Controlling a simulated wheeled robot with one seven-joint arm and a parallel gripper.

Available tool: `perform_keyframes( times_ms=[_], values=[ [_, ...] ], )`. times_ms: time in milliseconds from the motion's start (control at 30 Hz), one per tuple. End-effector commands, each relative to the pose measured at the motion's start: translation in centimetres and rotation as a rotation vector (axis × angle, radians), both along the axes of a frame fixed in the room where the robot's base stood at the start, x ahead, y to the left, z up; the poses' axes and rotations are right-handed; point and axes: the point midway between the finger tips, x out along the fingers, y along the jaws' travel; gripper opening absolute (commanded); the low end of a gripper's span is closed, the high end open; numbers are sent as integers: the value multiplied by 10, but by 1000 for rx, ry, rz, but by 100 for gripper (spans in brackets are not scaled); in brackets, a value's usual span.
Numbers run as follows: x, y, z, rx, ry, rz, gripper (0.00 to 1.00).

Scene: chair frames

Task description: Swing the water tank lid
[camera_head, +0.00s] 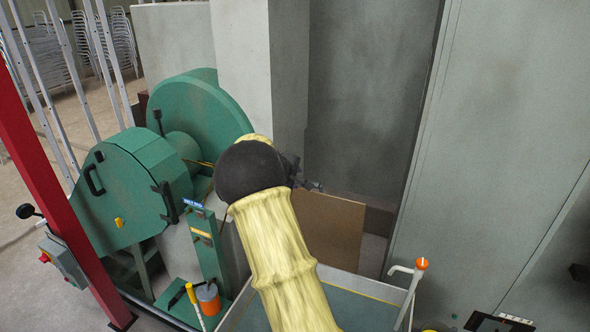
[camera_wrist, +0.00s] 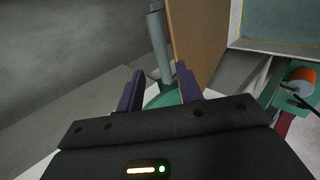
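My gripper (camera_wrist: 159,68) is open in the wrist view, its two dark purple fingers apart with nothing held. A grey post (camera_wrist: 157,35) and a green rounded surface (camera_wrist: 163,97) lie beyond the fingers; I cannot tell how far. In the head view my gripper (camera_head: 308,184) is mostly hidden behind my yellow-sleeved arm, in front of a brown board (camera_head: 331,232). I cannot tell for certain which part is the water tank lid. A pale-rimmed, teal-floored basin (camera_head: 365,301) lies at lower centre, partly hidden by my arm.
A green machine (camera_head: 117,194) with handles and a large disc (camera_head: 200,108) stands left. A red post (camera_head: 42,165) is nearer. An orange-knobbed lever (camera_head: 407,292) rises by the basin. Grey walls and a large panel (camera_head: 500,150) close the back and right.

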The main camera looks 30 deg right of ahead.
Motion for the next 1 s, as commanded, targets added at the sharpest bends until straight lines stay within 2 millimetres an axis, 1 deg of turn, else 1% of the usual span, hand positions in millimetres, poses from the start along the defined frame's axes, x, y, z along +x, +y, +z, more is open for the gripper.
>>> perform_keyframes(
  times_ms=[567,767,1000],
  values=[
    [0,-1,-3,3,-1,-2,36],
    [7,-10,-12,3,1,-2,36],
    [20,-28,-30,3,2,-4,36]
  ],
)
